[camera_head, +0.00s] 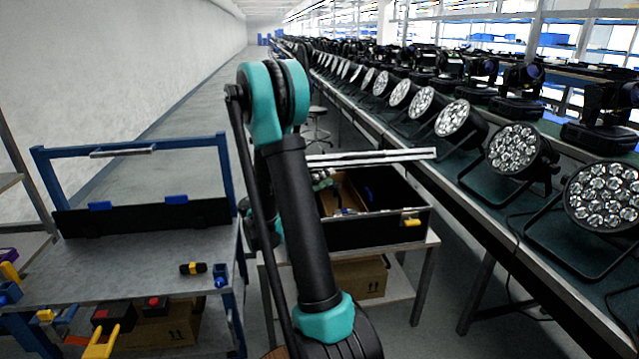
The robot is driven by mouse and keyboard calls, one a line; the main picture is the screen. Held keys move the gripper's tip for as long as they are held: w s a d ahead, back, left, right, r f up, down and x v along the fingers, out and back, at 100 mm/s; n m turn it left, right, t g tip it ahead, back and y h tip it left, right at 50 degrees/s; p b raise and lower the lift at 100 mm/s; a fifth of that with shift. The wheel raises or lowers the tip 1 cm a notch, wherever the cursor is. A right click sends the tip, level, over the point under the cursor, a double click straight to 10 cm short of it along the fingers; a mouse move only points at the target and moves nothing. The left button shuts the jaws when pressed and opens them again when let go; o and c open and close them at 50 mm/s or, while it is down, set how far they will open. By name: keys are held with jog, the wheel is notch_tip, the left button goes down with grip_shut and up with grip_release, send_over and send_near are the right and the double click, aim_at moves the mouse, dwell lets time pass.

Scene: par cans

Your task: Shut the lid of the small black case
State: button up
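The small black case (375,234) sits on a low table right of my arm, with a yellow latch (411,221) on its front. Its lid (385,157) is up off the box and seen nearly edge-on, as a thin strip with pale metal edges above the rear of the case. The brownish inside of the case shows below it. My arm hides the left part of the case. What seems to be my gripper (322,181) shows only as a small piece beside the arm, near the left of the case opening. Its fingers are not clear, nor whether it touches the lid.
A blue-framed grey cart (130,275) stands at left with a black and yellow item (193,268) on top. A cardboard box (360,279) lies under the case's table (400,245). A long bench (455,195) of par cans runs along the right. The aisle by the left wall is clear.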

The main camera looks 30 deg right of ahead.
jog(key=shift+a+f, duration=0.2)
jog(key=shift+a, duration=0.8)
jog(key=shift+c, duration=0.4)
